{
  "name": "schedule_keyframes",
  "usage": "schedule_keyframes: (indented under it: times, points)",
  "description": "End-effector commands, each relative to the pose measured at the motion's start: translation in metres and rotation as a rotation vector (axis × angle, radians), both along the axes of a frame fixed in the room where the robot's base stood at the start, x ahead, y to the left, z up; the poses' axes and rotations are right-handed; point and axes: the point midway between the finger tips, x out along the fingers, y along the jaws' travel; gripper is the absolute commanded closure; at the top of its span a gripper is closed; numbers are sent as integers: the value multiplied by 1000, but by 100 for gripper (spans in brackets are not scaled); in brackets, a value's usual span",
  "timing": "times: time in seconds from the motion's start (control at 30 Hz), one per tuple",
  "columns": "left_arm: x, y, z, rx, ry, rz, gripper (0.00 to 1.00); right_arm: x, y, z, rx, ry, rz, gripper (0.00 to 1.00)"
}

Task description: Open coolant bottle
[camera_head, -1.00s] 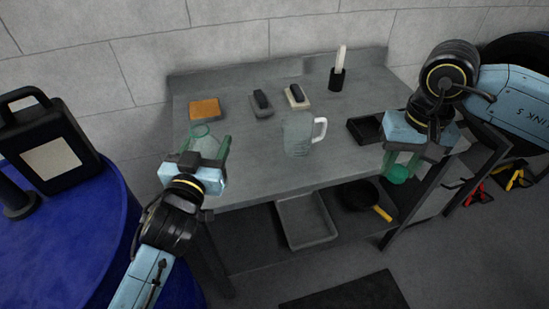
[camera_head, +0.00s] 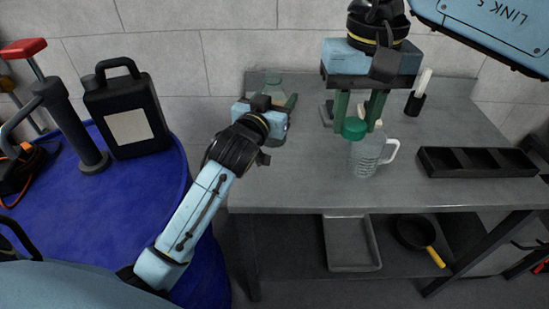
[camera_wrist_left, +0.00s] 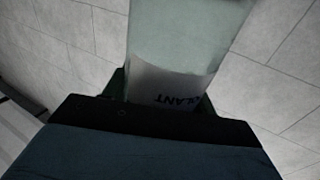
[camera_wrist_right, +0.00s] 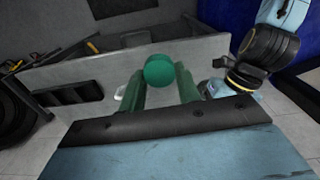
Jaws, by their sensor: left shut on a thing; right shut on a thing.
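The coolant bottle (camera_head: 273,84) is translucent and pale green, above the back left of the grey bench. My left gripper (camera_head: 279,102) is shut on it and partly hides it. In the left wrist view the bottle (camera_wrist_left: 190,35) fills the top middle, with part of its label lettering showing. My right gripper (camera_head: 358,108) points down over the bench, shut on a round green cap (camera_head: 354,128). The cap (camera_wrist_right: 159,71) also shows between the green fingers in the right wrist view. The cap is well apart from the bottle. The bottle's mouth is not clearly visible.
A clear jug (camera_head: 368,160) with a white handle stands on the bench just below the cap. A black divided tray (camera_head: 478,163) lies at the right and a black holder (camera_head: 414,104) stands behind. A black canister (camera_head: 127,114) stands on a blue drum (camera_head: 70,215) at the left.

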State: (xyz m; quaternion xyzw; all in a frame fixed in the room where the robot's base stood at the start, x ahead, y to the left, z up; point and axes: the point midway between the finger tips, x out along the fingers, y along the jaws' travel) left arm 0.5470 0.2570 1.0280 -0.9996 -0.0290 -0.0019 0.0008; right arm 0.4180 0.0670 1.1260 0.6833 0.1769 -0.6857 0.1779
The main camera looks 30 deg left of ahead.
Motion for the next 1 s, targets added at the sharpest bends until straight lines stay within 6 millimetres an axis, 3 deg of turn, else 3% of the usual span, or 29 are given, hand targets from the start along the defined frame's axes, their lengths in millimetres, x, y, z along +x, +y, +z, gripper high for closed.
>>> schedule_keyframes:
  times: [0.1, 0.37, 0.6, 1.0]
  points:
    - [0, 0, -25, -1, 6, 0, 100, 0, 1, -8, -1, 0, 1, 95]
    - [0, 0, -51, 0, 2, 0, 100, 0, 0, -16, 0, 0, 1, 95]
    - [0, 0, -88, -1, 3, 0, 100, 0, 0, -28, 0, 0, 0, 95]
    - [-1, 0, -94, -1, 0, -1, 100, 0, 0, -29, 0, 0, 0, 95]
